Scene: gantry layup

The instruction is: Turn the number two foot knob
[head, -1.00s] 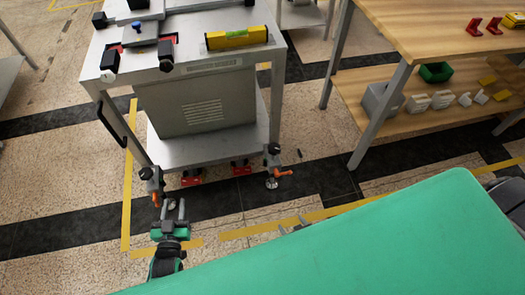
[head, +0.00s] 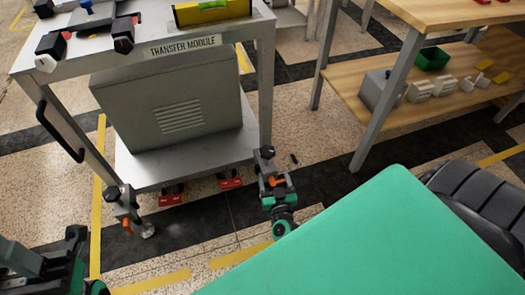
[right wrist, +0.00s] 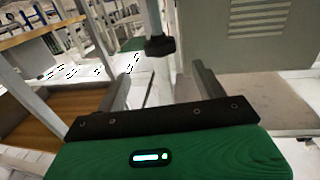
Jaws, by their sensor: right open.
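I see no number on either. My right gripper (head: 277,183) is at the right foot, just below its knob and partly overlapping it. In the right wrist view, its two fingers (right wrist: 162,85) are apart with nothing between them, and a black knob (right wrist: 160,46) on a post stands just beyond them. My left gripper (head: 45,262) is at the lower left edge, cut off, away from the left foot; its jaws are unclear.
Red blocks (head: 230,182) sit on the floor under the cart's lower shelf (head: 190,165). A wooden bench (head: 440,95) with bins stands at the right. Open floor lies between the cart and bench.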

